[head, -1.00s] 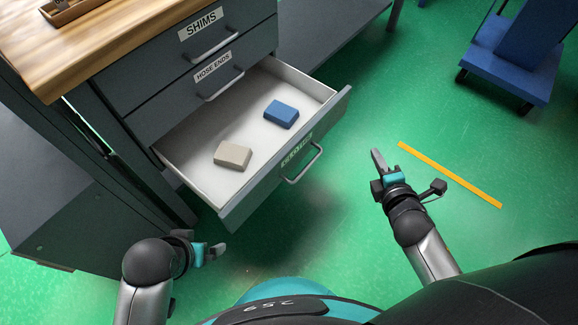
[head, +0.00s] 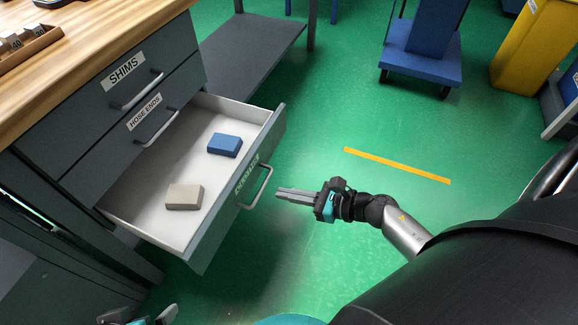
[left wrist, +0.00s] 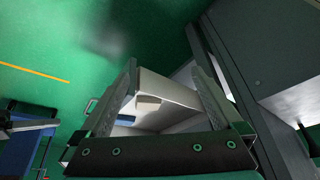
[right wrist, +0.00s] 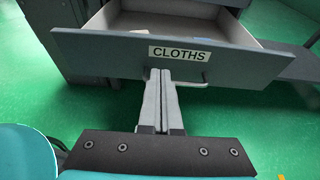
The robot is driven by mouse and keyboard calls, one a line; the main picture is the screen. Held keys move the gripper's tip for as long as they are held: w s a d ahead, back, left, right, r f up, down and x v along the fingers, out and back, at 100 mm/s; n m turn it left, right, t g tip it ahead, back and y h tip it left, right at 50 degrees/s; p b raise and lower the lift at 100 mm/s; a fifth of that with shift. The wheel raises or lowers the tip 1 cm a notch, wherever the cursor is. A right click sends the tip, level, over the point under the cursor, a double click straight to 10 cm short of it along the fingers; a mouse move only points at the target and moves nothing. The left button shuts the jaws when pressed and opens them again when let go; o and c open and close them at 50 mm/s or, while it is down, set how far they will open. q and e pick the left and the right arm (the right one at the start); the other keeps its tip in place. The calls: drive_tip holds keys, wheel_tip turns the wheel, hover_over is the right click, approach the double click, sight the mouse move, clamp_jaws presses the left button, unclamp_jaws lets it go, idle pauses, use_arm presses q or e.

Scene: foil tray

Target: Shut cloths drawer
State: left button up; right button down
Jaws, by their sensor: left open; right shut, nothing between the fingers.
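The cloths drawer (head: 228,218) is pulled out of the grey cabinet, below the drawers marked SHIMS and HOSE ENDS. Its label reads CLOTHS in the right wrist view (right wrist: 180,54). A bar handle (head: 262,187) is on its front. Inside lie a blue block (head: 224,145) and a beige block (head: 184,197). My right gripper (head: 280,193) is shut and empty, its fingertips pointing at the drawer front close by the handle; I cannot tell whether they touch. My left gripper (left wrist: 165,80) is open and empty, beside the drawer's near side; only its tip shows at the head view's bottom edge.
A wooden worktop (head: 90,35) with a small parts box (head: 25,42) tops the cabinet. A blue cart (head: 422,65) and a yellow bin (head: 530,50) stand at the back right. A yellow stripe (head: 397,165) marks open green floor.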

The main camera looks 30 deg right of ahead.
sight(239, 183)
drive_tip(key=x, duration=0.3)
drive_tip(key=b+x, duration=0.1)
drive_tip(key=x, duration=0.2)
drive_tip(key=r+b+x, duration=0.1)
drive_tip(key=x, duration=0.3)
drive_tip(key=shift+w+a, duration=0.15)
use_arm(q)
drive_tip(key=w+d+t, duration=0.1)
drive_tip(key=w+d+t+h, duration=0.1)
drive_tip(key=w+d+t, duration=0.1)
drive_tip(key=shift+w+d, duration=0.2)
drive_tip(key=shift+d, duration=0.1)
